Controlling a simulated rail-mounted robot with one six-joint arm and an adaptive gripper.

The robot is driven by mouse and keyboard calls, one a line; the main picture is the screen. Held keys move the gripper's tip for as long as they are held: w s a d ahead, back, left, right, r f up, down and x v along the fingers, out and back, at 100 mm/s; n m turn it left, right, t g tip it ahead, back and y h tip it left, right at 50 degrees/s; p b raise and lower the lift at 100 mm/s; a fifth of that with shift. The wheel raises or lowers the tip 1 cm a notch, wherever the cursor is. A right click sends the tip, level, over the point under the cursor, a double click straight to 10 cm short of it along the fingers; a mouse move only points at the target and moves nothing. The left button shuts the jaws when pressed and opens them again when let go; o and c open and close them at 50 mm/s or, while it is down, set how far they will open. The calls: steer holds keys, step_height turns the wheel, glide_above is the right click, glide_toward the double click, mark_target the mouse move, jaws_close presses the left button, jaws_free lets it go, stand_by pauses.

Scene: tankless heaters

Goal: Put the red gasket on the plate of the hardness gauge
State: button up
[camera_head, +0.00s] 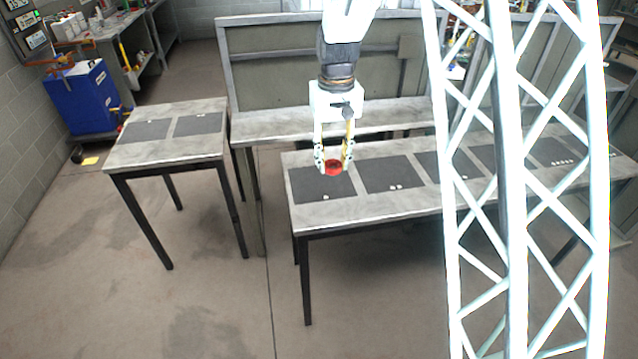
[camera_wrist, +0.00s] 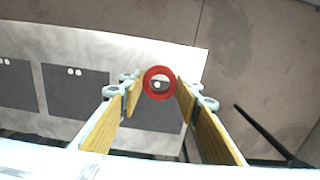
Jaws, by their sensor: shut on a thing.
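The red gasket (camera_head: 333,168) is a small ring between the fingertips of my gripper (camera_head: 334,160). In the wrist view the red gasket (camera_wrist: 159,68) shows as a round ring, and my gripper (camera_wrist: 159,84) has a finger on each side of it. My gripper is shut on the gasket and holds it over the leftmost dark mat of the long table; the height above the mat is hard to tell. A white dot on the mat shows through the ring's hole. I cannot make out the hardness gauge or its plate in either view.
The long table (camera_head: 385,208) carries several dark mats with white dots. A smaller table (camera_head: 165,152) with two dark mats stands at left, across a gap. A bench (camera_head: 265,124) with a back panel is behind. My white lattice column covers part of the right side.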

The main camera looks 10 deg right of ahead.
steer(key=s+f+m+p, duration=0.1)
steer(key=s+f+m, duration=0.1)
steer(key=f, duration=0.4)
steer(key=s+d+f+m+p, duration=0.1)
steer(key=s+f+m, duration=0.2)
steer(key=f, duration=0.4)
steer(key=shift+s+f+m, duration=0.15)
steer(key=shift+s+m, duration=0.15)
steer(key=shift+s, duration=0.35)
glide_above(324, 193)
steer(key=shift+s+d+f, duration=0.1)
steer(key=shift+s+f, duration=0.25)
steer(key=shift+f, duration=0.35)
steer(key=shift+w, duration=0.15)
steer(key=shift+w, duration=0.25)
steer(key=shift+f, duration=1.8)
steer(key=shift+f+b, duration=0.2)
steer(key=shift+b, duration=0.2)
